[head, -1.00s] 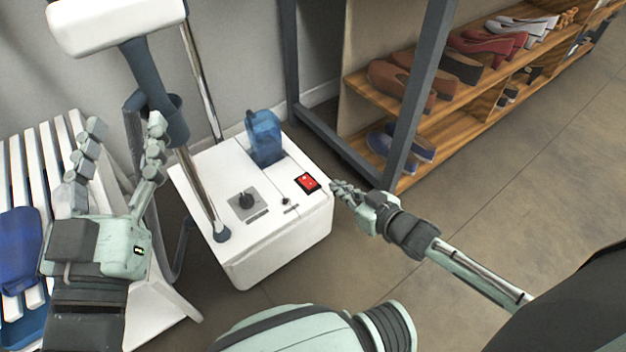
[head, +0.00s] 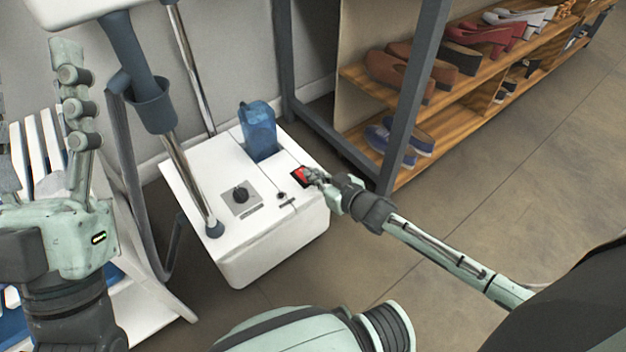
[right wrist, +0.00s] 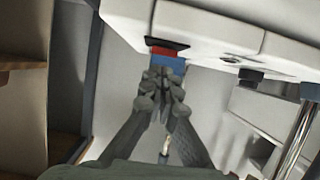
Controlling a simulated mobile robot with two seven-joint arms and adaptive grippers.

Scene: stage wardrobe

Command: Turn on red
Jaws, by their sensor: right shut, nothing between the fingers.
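The red switch (head: 300,175) is set in the top of a white garment steamer base (head: 270,250), near its right edge. It also shows in the right wrist view (right wrist: 167,46), just beyond the fingertips. My right gripper (head: 312,176) is shut and empty, its fingertips at the switch and partly covering it. In the right wrist view, the closed fingertips (right wrist: 160,78) point at the switch; I cannot tell whether they touch it. My left gripper (head: 40,110) is at the left edge, open, one finger upright and the other largely out of frame.
A black knob (head: 240,194), a small black control (head: 281,195) and a blue water tank (head: 259,130) are on the base. Metal poles rise from it. A wooden shoe rack (head: 425,140) with a dark frame post (head: 415,95) stands right. The floor (head: 530,200) at right is clear.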

